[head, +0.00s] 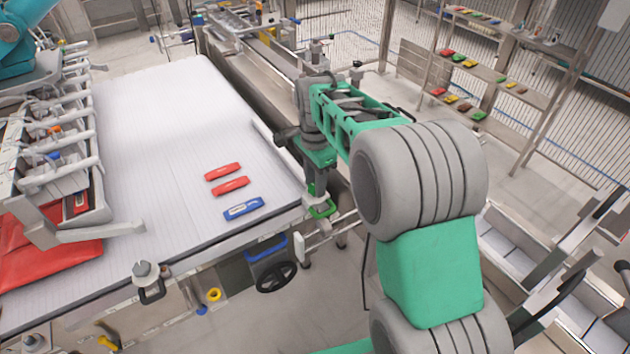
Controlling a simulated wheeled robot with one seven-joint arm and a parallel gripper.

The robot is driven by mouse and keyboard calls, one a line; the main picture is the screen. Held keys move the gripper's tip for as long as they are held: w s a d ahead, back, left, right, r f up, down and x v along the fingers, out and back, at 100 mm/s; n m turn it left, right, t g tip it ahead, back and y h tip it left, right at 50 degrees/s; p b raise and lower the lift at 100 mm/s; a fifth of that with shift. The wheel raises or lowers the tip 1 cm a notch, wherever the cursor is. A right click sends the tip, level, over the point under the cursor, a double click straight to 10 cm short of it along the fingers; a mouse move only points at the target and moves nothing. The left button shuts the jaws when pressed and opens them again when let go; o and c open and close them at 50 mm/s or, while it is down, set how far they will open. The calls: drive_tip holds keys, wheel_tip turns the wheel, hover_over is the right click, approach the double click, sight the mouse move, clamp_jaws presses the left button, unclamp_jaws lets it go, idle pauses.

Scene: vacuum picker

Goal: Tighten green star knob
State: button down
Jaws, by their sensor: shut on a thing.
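My gripper (318,190) points down at the right front corner of the white table. It is shut on a small green part (321,209) at its tips, which appears to be the green star knob. The knob is small in the head view and partly covered by the fingers, so its arms and how far it is turned cannot be made out. My green and grey arm reaches in from the lower right and hides part of the area behind the knob.
Two red packets (230,186) and a blue packet (243,208) lie on the white table (150,120). A black handwheel (277,277) and a yellow ring (214,294) sit below its front edge. Shelves with coloured packets (480,62) stand at the back right.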

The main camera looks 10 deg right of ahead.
idle(0.3)
drive_tip(key=c, duration=1)
unclamp_jaws()
wheel_tip(320, 180, up, 8)
drive_tip(key=shift+f+b, duration=0.2)
drive_tip(key=shift+b, duration=0.25)
drive_tip(key=shift+r, duration=0.1)
drive_tip(key=s+f+n+t, duration=0.1)
drive_tip(key=s+f+n, duration=0.1)
drive_tip(key=s+n, duration=0.5)
drive_tip(key=s+f+n+t, duration=0.2)
drive_tip(key=s+n, duration=0.5)
drive_tip(key=s, duration=0.5)
drive_tip(key=shift+s+d+f+t, duration=0.15)
drive_tip(key=shift+s+f+t, duration=0.05)
drive_tip(key=shift+f+t, duration=0.1)
